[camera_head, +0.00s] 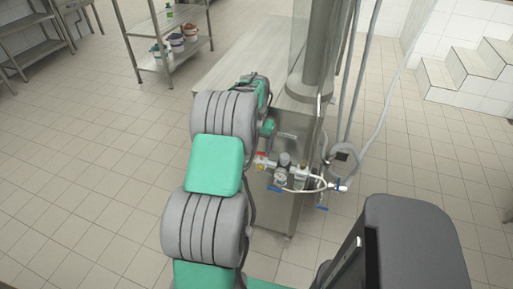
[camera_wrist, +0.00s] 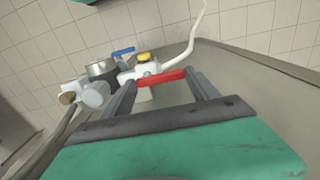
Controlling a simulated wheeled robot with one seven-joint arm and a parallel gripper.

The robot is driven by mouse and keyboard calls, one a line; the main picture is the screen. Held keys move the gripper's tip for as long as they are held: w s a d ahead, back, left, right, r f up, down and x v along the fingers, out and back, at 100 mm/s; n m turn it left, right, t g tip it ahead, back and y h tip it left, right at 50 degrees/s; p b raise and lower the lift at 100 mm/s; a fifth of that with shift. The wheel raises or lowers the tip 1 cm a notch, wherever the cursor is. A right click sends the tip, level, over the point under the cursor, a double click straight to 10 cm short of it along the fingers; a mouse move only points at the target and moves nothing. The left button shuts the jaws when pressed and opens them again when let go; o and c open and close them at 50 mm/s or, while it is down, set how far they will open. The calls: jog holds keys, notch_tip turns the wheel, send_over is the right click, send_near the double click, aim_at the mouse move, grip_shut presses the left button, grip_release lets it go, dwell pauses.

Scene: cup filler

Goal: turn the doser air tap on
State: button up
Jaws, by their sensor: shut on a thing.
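The air tap's red lever (camera_wrist: 165,76) lies between the two fingers of my gripper (camera_wrist: 160,80) in the wrist view. My gripper is shut on this lever. The lever extends sideways from a white fitting with a yellow cap (camera_wrist: 144,57). In the head view the red handle (camera_head: 261,154) shows small at the left end of the row of air fittings on the steel doser cabinet (camera_head: 296,130). My fingers are hard to make out in the head view, where my arm reaches toward the cabinet.
A blue lever (camera_wrist: 122,51) and a round fitting (camera_wrist: 94,95) sit close by at the left in the wrist view. A pressure gauge (camera_head: 280,178) and a white hose (camera_head: 312,187) are beside the tap. A shelf rack (camera_head: 172,45) stands further back.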

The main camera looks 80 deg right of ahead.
aim_at(256, 151)
jog(key=o, duration=1.4)
jog(key=shift+c, duration=0.2)
notch_tip(256, 151, up, 8)
jog(key=shift+f, duration=0.1)
